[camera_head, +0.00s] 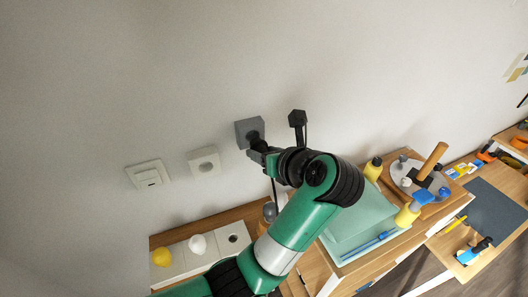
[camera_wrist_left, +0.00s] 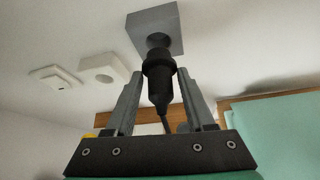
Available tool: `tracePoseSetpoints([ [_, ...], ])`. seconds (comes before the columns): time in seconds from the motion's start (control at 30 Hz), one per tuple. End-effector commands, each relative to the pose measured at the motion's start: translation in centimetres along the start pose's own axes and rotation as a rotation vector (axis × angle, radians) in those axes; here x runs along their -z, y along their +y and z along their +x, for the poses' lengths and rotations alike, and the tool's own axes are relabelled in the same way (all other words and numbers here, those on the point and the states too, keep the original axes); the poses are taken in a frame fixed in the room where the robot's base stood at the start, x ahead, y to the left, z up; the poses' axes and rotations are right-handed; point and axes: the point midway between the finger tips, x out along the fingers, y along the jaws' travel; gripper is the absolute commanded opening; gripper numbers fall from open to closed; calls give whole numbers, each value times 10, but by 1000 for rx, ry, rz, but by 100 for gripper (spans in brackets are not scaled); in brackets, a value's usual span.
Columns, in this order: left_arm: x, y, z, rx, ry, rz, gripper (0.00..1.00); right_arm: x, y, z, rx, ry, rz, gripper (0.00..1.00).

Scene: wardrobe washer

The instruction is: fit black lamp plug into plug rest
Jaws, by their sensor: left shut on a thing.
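The plug rest is a grey square block (camera_head: 247,127) on the wall, with a dark round recess; it also shows in the left wrist view (camera_wrist_left: 168,21). My left gripper (camera_head: 257,146) is just below it, near the wall. In the left wrist view, its two grey fingers (camera_wrist_left: 160,82) are shut on the black lamp plug (camera_wrist_left: 158,66), which points up at the recess. The plug's front end meets the dark recess; how deep it sits is not clear. In the head view the gripper mostly hides the plug. A dark cord hangs below. My right gripper is not in view.
A wooden shelf below holds a white holder (camera_head: 205,261) with yellow and white bulbs. Right of it are a teal tray (camera_head: 345,220), yellow bottles and a hammer (camera_head: 430,161). The wall above is clear.

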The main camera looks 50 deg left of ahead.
Motion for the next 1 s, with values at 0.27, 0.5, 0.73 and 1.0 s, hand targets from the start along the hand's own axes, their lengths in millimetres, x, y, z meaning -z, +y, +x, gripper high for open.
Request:
tracePoseSetpoints([
  [0.27, -3, 0, 5, -1, 0, -1, 0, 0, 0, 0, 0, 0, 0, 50],
  [0.5, -6, 0, 10, 0, -1, 0, 0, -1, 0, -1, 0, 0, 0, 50],
  [0.73, -9, 0, 15, -1, 0, 0, 0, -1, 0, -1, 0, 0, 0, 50],
  [1.0, -12, 0, 21, -1, 0, 0, 0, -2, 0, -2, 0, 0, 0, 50],
])
